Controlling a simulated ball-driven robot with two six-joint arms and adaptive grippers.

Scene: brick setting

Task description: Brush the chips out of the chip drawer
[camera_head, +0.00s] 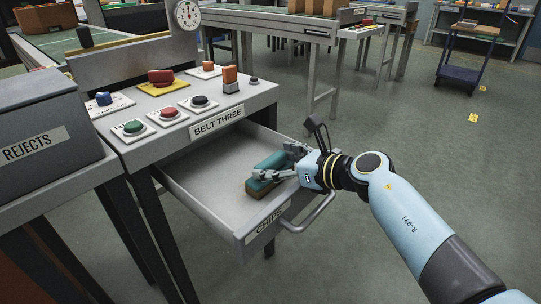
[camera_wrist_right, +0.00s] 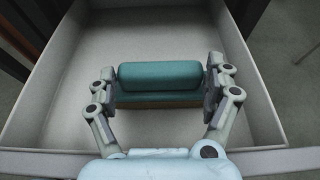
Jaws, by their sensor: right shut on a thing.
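The chip drawer (camera_head: 193,173) is pulled out below the "BELT THREE" panel, with a "CHIPS" label on its front. It also shows in the right wrist view (camera_wrist_right: 72,78). My right gripper (camera_head: 279,172) reaches in over the drawer's front right side. It is shut on a brush with a teal back and a brown lower part (camera_head: 263,184). In the right wrist view, my right gripper's fingers (camera_wrist_right: 158,92) press the two ends of the brush (camera_wrist_right: 160,75). No chips can be made out on the visible drawer floor. My left gripper is not in view.
The control panel (camera_head: 182,96) with coloured buttons stands above the drawer. A grey "REJECTS" bin (camera_head: 40,120) is at the left. The drawer handle (camera_head: 308,215) juts out below my right wrist. Open floor lies to the right.

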